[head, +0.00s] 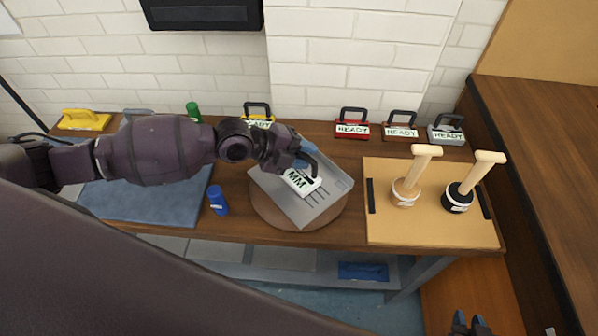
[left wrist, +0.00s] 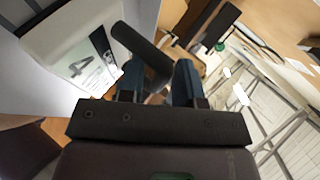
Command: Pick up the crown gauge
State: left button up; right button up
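A white block gauge (head: 300,183) with a dark arched handle and a label reading "MM" sits on a grey slotted plate (head: 318,212). I take it as the crown gauge, though no such name is readable. My left gripper (head: 300,160) is at its handle, partly hiding it. In the left wrist view, the dark handle (left wrist: 140,48) runs to between the blue fingertips of my left gripper (left wrist: 159,80), which stand apart. The white gauge body (left wrist: 80,45) is at upper left. My right gripper (head: 469,322) is at the bottom edge, fingers apart and empty.
The plate rests on a round wooden disc (head: 268,208). Several handled blocks labelled "READY", including a red one (head: 352,128), line the wall. A blue mat (head: 150,200) lies left.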

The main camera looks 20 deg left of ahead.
pick_arm(q)
grip_shut()
jog(key=shift+r, duration=0.1)
